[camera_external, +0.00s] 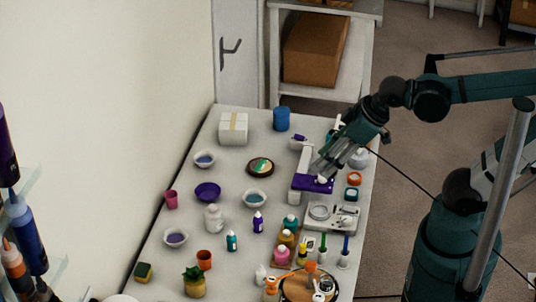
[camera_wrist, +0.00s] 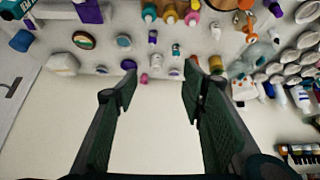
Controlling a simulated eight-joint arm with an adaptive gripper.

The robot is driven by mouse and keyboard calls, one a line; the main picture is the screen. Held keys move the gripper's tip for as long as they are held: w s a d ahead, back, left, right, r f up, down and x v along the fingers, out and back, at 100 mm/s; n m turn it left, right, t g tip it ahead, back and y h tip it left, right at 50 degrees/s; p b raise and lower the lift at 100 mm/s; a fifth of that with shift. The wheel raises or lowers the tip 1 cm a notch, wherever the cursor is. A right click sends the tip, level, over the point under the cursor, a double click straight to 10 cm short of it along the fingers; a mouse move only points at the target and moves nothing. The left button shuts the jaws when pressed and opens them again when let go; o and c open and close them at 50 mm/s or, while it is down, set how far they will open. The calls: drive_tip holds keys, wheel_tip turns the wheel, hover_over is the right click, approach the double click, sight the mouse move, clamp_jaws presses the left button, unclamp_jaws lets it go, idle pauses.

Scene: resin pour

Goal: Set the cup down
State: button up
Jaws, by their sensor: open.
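My gripper (camera_external: 322,168) is at the right side of the table, just above a purple platform (camera_external: 313,184) with a white frame. Its fingers are apart, and nothing shows between them in the wrist view (camera_wrist: 158,85). A small white object, possibly a cup (camera_external: 322,180), sits on the platform right under the fingertips. I cannot tell whether the fingers touch it. A pink cup (camera_external: 171,199) stands at the table's left edge, well away from my gripper. An orange cup (camera_external: 204,260) stands nearer the front.
The table (camera_external: 222,282) is crowded. A purple bowl (camera_external: 208,191), pale bowls and a white jar (camera_external: 214,218) stand at the left and middle. Several colored bottles and a round wooden board (camera_external: 295,287) are in front. A white box (camera_external: 233,128) and blue container (camera_external: 281,119) stand at the back.

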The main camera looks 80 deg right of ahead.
drive_tip(key=shift+s+d+f+m, duration=0.15)
drive_tip(key=shift+s+m, duration=0.15)
drive_tip(key=shift+s, duration=0.15)
drive_tip(key=shift+f, duration=0.1)
